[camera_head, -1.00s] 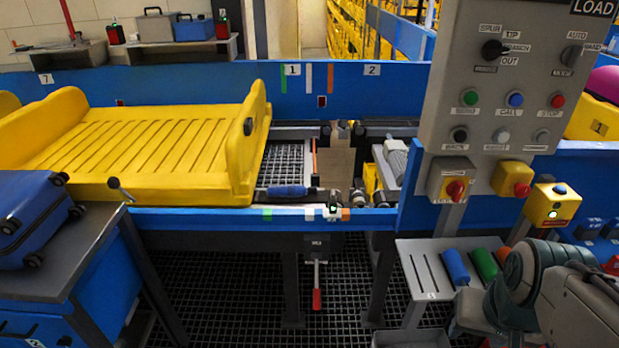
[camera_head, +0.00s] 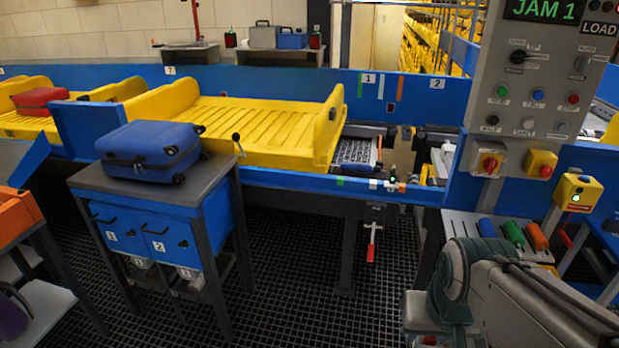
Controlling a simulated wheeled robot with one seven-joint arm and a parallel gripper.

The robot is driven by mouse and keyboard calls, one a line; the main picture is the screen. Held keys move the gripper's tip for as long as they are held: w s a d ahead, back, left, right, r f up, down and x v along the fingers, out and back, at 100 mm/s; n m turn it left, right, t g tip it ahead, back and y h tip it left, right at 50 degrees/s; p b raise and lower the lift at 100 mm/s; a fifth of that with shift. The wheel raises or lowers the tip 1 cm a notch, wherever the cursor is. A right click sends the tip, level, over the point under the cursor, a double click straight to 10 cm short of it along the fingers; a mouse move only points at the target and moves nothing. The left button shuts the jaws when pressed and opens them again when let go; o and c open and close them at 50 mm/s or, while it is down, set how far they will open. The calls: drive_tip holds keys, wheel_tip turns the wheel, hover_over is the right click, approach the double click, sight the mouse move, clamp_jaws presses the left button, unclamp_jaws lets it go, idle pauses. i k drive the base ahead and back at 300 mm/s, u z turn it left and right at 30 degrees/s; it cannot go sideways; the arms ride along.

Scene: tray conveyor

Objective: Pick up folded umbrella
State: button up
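A slim blue roll (camera_head: 355,167), which looks like the folded umbrella, lies at the right end of the yellow tray (camera_head: 333,128), by the dark grating of the conveyor. It is small here and partly hidden by the conveyor's near blue edge. Links of my arm show at the lower right, well apart from the roll. My gripper's fingers are not visible.
A blue suitcase (camera_head: 150,150) lies on a dark table (camera_head: 215,172) in front of the conveyor. A control panel (camera_head: 537,75) reading JAM 1 stands at right. Blue, green and orange cylinders (camera_head: 514,234) lie on a small rack below it. Dark grated floor is open at centre.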

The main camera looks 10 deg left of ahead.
sight(359, 168)
drive_tip(key=u, duration=1.1)
drive_tip(key=i, duration=1.9)
drive_tip(key=z, duration=1)
drive_tip(key=i, duration=0.9)
drive_tip(key=z, duration=1.35)
drive_tip(key=i, duration=0.3)
drive_tip(key=z, duration=0.1)
